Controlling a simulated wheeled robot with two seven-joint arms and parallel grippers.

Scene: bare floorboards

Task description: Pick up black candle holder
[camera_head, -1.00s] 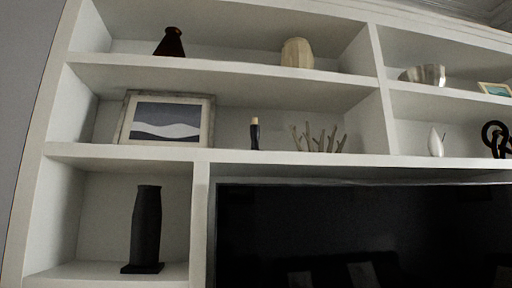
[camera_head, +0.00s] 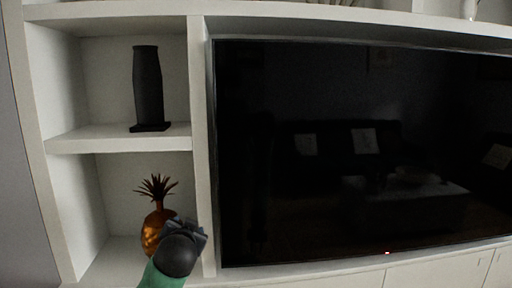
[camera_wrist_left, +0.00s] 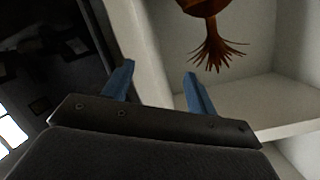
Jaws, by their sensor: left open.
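A tall black column-shaped piece on a square black foot (camera_head: 148,88) stands upright on the left cubby's shelf in the head view; I cannot tell if it is the candle holder. A small dark holder with a pale candle shows only in the earlier head frame, on a higher shelf. My left gripper (camera_head: 194,229) is below the tall black piece, in front of the lower cubby, and partly hidden by its own wrist. In the left wrist view the left gripper (camera_wrist_left: 160,72) is open, with nothing between its blue fingers. My right gripper is not in view.
A copper pineapple ornament (camera_head: 157,215) stands in the lower cubby, partly behind my left gripper; it appears upside down in the wrist view (camera_wrist_left: 211,30). A white divider (camera_head: 201,130) separates the cubbies from a large black television (camera_head: 350,150).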

